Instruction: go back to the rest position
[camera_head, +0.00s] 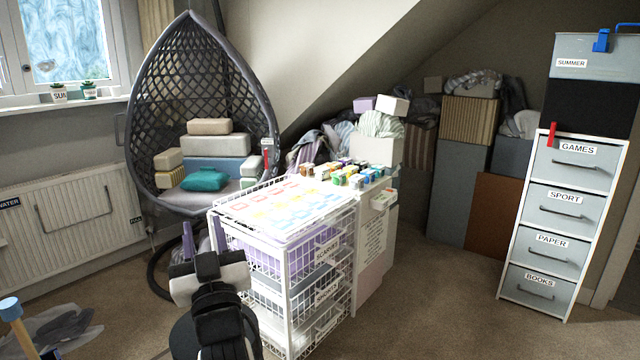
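My arm rises from the bottom of the head view, left of centre, in black and light grey. Its far end, where my gripper (207,268) is, stands in front of the white wire-basket trolley (292,262). I see it from behind, and the fingers cannot be made out clearly. I cannot tell whether it is open or shut, or whether it touches the trolley. No held object shows.
The trolley top carries a coloured sheet and several small boxes. A hanging egg chair (150,110) with cushions stands behind at left. A labelled drawer tower (521,222) stands at right. Bare carpet (440,310) lies between trolley and tower. Grey cloth (65,328) lies at lower left.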

